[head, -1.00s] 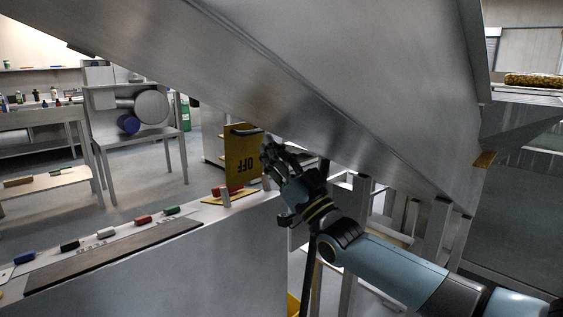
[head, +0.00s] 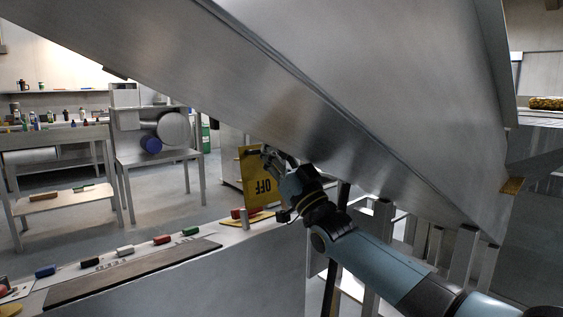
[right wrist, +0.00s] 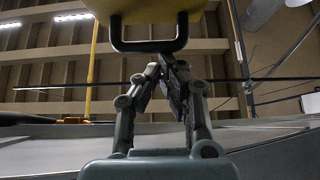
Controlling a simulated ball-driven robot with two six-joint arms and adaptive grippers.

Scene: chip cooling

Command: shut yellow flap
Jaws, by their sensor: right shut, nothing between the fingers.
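The yellow flap (head: 250,172), marked with black OFF lettering, stands raised at the far end of the grey console (head: 225,272) in the head view. A dark handle (head: 253,151) is near its top edge. My right gripper (head: 267,153) is at the flap's upper right edge, close to the handle. In the right wrist view the yellow flap (right wrist: 140,18) and its black handle (right wrist: 150,46) are just beyond the fingertips of my right gripper (right wrist: 166,62). The fingers are shut and empty; I cannot tell whether they touch the handle. My left gripper is out of view.
A large slanted metal chute (head: 330,90) hangs close above my right arm. Several coloured switches, such as a red one (head: 161,239), line the console. Metal posts (head: 465,257) stand under the chute at right. Benches (head: 60,200) stand farther back at left.

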